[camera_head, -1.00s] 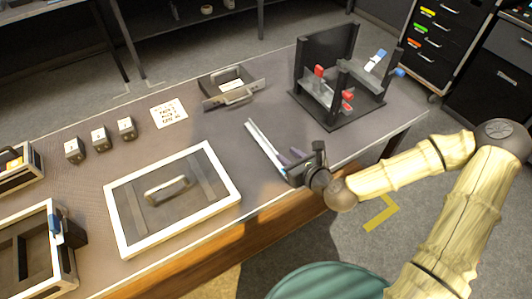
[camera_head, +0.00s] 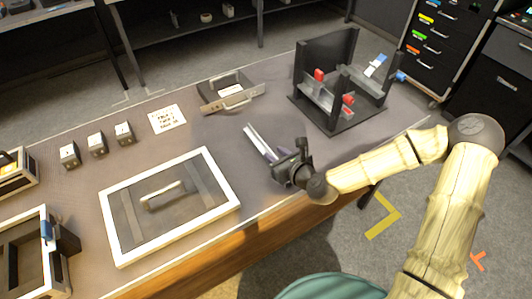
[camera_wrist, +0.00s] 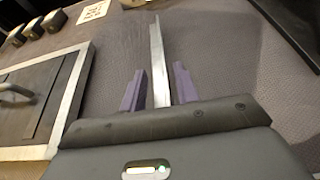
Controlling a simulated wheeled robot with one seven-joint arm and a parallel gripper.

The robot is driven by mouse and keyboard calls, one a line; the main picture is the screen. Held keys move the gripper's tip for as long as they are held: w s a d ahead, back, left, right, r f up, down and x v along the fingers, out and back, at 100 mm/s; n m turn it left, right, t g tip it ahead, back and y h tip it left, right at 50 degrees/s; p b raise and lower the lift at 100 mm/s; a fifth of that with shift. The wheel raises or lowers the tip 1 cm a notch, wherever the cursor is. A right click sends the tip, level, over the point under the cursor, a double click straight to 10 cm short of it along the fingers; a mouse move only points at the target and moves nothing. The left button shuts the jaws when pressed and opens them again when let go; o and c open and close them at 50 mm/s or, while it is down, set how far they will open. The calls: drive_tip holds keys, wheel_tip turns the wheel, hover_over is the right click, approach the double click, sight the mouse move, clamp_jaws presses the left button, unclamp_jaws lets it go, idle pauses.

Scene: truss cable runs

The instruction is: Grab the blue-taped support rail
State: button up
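A thin silver rail (camera_head: 256,139) lies on the table in front of my gripper (camera_head: 272,158). In the wrist view the silver rail (camera_wrist: 158,62) runs between the two purple fingers of my gripper (camera_wrist: 155,85). The fingers are open, with a gap on each side of the rail. Its near end is hidden behind the gripper body. I see no blue tape on the visible part of this rail. A pale piece with blue on it (camera_head: 375,66) stands tilted in the black rack (camera_head: 330,112) at the right.
A white-framed panel with a handle (camera_head: 228,200) lies left of my gripper. A grey tray (camera_head: 206,104) and a white note (camera_head: 168,119) are farther back. Several small grey blocks (camera_head: 97,145) stand at the left.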

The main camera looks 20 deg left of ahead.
sight(270, 150)
drive_tip(key=x, duration=0.4)
drive_tip(key=shift+w+d+f, duration=0.1)
idle(0.3)
clamp_jaws()
